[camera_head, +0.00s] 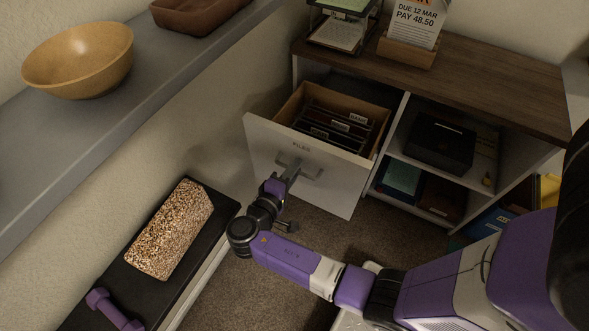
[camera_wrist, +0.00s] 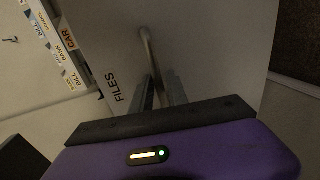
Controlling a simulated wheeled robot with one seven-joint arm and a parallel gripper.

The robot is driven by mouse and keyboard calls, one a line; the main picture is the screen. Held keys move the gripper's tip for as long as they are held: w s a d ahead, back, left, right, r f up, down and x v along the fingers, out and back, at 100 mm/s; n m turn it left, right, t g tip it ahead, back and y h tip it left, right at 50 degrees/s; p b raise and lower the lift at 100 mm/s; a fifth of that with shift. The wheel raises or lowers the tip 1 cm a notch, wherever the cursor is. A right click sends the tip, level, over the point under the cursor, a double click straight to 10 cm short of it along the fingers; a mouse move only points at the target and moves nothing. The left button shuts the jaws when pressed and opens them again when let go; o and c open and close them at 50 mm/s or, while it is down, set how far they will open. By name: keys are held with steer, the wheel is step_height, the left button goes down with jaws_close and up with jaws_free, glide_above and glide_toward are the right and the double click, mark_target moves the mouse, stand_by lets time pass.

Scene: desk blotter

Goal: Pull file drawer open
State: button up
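The file drawer (camera_head: 335,175) is pulled well out of the wooden-topped cabinet. Its pale front is marked FILES, and dark folders with white labels (camera_head: 357,119) show inside. In the wrist view the drawer front (camera_wrist: 225,50) fills the middle, with labelled folder tabs at the upper left. The bar handle (camera_wrist: 147,50) runs down between my gripper's fingers (camera_wrist: 162,92), which are closed around it. In the head view my gripper (camera_head: 288,172) is at the handle on the drawer front, and its fingertips are partly hard to make out.
The cabinet (camera_head: 490,75) has open shelves with a black box (camera_head: 440,143) and boxes below. A low dark bench (camera_head: 205,235) holds a speckled block (camera_head: 170,230) and a purple dumbbell (camera_head: 113,310). A grey ledge (camera_head: 130,110) carries a wooden bowl (camera_head: 80,60). Carpet in front is clear.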

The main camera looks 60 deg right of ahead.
steer(key=v, duration=0.7)
steer(key=shift+a, duration=0.4)
steer(key=shift+r, duration=0.1)
